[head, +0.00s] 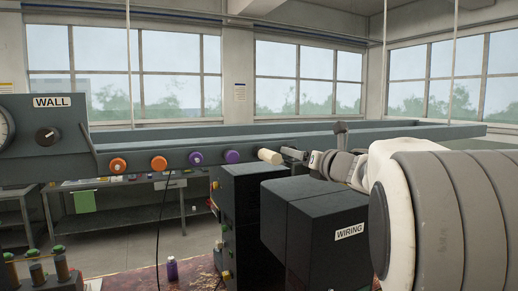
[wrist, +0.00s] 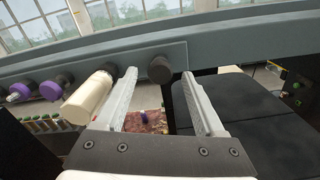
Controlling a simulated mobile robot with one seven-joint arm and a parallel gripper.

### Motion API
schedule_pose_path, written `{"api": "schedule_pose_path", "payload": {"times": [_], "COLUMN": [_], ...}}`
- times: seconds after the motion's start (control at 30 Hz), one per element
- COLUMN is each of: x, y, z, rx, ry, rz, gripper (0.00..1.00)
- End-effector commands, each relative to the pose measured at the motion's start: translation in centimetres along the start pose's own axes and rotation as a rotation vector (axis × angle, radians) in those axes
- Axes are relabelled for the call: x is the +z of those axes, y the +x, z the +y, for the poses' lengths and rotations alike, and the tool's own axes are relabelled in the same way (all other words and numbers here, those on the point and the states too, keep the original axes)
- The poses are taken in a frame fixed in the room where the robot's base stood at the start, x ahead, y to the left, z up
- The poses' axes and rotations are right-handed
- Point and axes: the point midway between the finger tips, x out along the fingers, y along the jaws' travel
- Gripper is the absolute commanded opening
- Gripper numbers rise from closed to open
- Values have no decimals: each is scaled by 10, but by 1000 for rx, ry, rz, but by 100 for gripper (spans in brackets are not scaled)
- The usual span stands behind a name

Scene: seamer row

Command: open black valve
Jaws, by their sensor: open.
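The black valve shows in the wrist view as a dark round knob (wrist: 160,69) on the grey rail, at the right end of a row of knobs. My gripper (wrist: 158,76) is open, its two pale fingers pointing at the rail with the black knob between their tips in the picture. I cannot tell whether the fingers touch it. In the head view my gripper (head: 294,154) is at the rail, just right of the cream knob, and I cannot make out the black valve there.
A cream cylindrical knob (head: 269,156) sits close left of my gripper. Purple knobs (head: 232,156) and orange knobs (head: 158,163) line the rail further left. A dark box marked WIRING (head: 349,231) stands below my arm. A panel marked WALL (head: 52,101) carries a dial.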

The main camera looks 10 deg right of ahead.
Motion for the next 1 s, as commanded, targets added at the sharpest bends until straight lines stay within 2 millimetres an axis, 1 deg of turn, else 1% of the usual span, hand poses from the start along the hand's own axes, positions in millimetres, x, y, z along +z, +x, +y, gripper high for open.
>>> {"api": "schedule_pose_path", "payload": {"times": [0.03, 0.1, 0.2, 0.53, 0.67, 0.7, 0.77, 0.8, 0.87, 0.9, 0.93, 1.0], "x": [1, 1, 0, 0, 0, 0, 0, 0, 0, 0, 0, 0], "y": [6, 12, 18, 20, 20, 20, 20, 20, 20, 20, 20, 20], "z": [0, 0, 0, 0, 0, 0, 0, 0, 0, 0, 0, 0], "rx": [0, -1, -1, -1, 0, -1, -1, 0, 0, 0, 0, 0], "ry": [0, 0, -1, 0, 0, 0, 0, 0, 0, 0, 0, 0], "rz": [2, 0, 1, 0, 0, 0, 0, 0, 0, 0, 0, 0], "gripper": [71, 71, 71, 71, 48, 40, 30, 22, 12, 4, 0, 0]}}
